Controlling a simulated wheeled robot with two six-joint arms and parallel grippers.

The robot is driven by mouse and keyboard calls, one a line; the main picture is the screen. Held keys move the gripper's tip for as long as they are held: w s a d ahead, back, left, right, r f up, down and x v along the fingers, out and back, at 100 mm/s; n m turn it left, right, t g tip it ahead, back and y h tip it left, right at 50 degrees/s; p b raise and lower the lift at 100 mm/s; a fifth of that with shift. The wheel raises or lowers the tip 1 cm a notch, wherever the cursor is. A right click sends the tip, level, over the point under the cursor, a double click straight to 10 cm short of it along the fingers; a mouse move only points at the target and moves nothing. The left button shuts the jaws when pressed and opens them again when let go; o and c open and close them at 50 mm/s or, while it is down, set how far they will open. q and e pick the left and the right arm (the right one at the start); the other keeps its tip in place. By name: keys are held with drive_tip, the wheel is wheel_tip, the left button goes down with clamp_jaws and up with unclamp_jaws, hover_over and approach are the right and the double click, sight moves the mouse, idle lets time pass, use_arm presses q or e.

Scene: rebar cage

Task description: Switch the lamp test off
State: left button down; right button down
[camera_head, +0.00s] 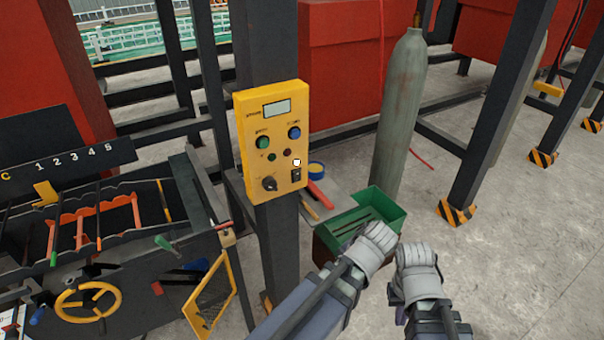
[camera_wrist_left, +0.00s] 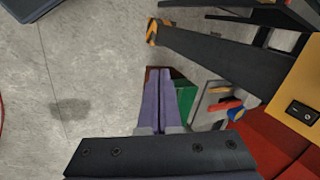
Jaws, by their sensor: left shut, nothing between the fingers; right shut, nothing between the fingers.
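A yellow control box (camera_head: 272,140) is fixed to a dark post, its face towards me. Low on its right is a black rocker switch (camera_head: 296,175); which side is pressed I cannot tell. The switch also shows at the right edge of the left wrist view (camera_wrist_left: 302,113). A small white spot shows just above it. My left gripper (camera_head: 372,243) is shut and empty, below and right of the box, apart from it. Its closed purple fingers (camera_wrist_left: 165,92) show in the left wrist view. My right gripper (camera_head: 418,265) is shut and empty, farther right.
The box also carries a display (camera_head: 277,109), a green button (camera_head: 263,142), a blue button (camera_head: 294,132) and a black knob (camera_head: 269,184). A green bin (camera_head: 384,205) stands behind my grippers. A grey gas cylinder (camera_head: 399,115) stands behind it.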

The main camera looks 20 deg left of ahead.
use_arm(q)
drive_tip(key=w+a+r+m+t+y+p, duration=0.2)
drive_tip(key=w+a+r+t+y, duration=0.3)
drive_tip(key=w+a+r, duration=0.3)
drive_tip(key=w+r+m+y, duration=0.1)
drive_tip(key=w+r, duration=0.3)
drive_tip(key=r, duration=0.2)
drive_tip(key=shift+w+a+t, duration=0.25)
drive_tip(key=shift+w+t, duration=0.05)
drive_tip(key=shift+f, duration=0.1)
drive_tip(key=b, duration=0.4)
approach(298, 173)
drive_tip(key=x, duration=0.2)
drive_tip(key=f+x, duration=0.1)
drive_tip(key=x, duration=0.2)
drive_tip(key=shift+s+d, duration=0.1)
drive_tip(key=shift+d, duration=0.1)
drive_tip(key=shift+w+a+r+p, duration=0.1)
drive_tip(key=shift+w+a+p, duration=0.25)
drive_tip(key=shift+w+a, duration=0.25)
drive_tip(key=shift+s+a, duration=0.1)
drive_tip(key=shift+s, duration=0.05)
